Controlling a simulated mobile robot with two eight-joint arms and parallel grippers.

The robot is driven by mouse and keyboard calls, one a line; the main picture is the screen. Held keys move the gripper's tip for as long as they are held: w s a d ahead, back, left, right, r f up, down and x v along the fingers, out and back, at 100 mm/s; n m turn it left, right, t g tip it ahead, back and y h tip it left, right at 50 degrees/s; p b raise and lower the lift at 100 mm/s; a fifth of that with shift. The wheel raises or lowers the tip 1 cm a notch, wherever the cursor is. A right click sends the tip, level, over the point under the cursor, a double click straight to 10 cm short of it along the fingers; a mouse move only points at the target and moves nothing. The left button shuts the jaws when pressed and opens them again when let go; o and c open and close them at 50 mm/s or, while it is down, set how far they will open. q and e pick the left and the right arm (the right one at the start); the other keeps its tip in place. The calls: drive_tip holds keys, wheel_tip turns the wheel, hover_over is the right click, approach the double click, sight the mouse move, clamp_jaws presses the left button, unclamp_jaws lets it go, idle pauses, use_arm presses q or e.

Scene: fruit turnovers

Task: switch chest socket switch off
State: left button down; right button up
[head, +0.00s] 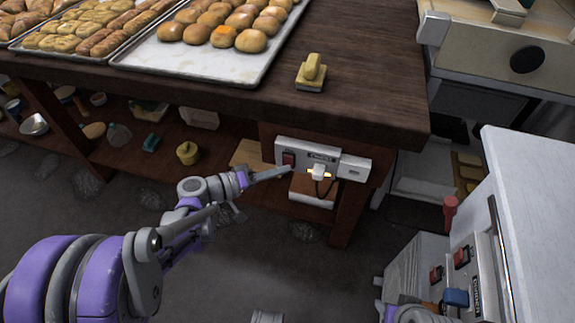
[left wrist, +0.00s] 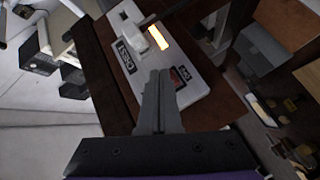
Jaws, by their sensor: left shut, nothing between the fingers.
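A pale socket panel (head: 345,162) with a dark label is fixed to the side of the wooden table; the label is too small to read surely. Its red switch (head: 289,159) is at the panel's left end, and a white plug (head: 319,171) with a cord sits beside a yellow-lit strip. My left gripper (head: 288,169) is shut and empty, its tips at or just below the red switch. In the left wrist view, the shut fingers (left wrist: 160,82) point at the panel (left wrist: 195,92) close to the red switch (left wrist: 183,74); contact cannot be told.
The table top (head: 380,60) above holds trays of pastries (head: 240,65) and a yellow-handled block (head: 311,73). A shelf below holds small items. At the right, a white-topped unit (head: 530,170) has another panel with red switches (head: 462,257). Open floor lies between.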

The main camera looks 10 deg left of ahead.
use_arm(q)
drive_tip(key=shift+w+f, duration=0.1)
drive_tip(key=shift+w, duration=0.2)
drive_tip(key=shift+s, duration=0.15)
idle(0.5)
drive_tip(key=shift+s+r, duration=0.25)
drive_tip(key=shift+s, duration=0.35)
drive_tip(key=s, duration=0.1)
drive_tip(key=s+r+p, duration=0.1)
drive_tip(key=s, duration=0.1)
drive_tip(key=s+p, duration=0.1)
drive_tip(key=shift+s+a+r, duration=0.1)
drive_tip(key=shift+s+r, duration=0.25)
idle(0.4)
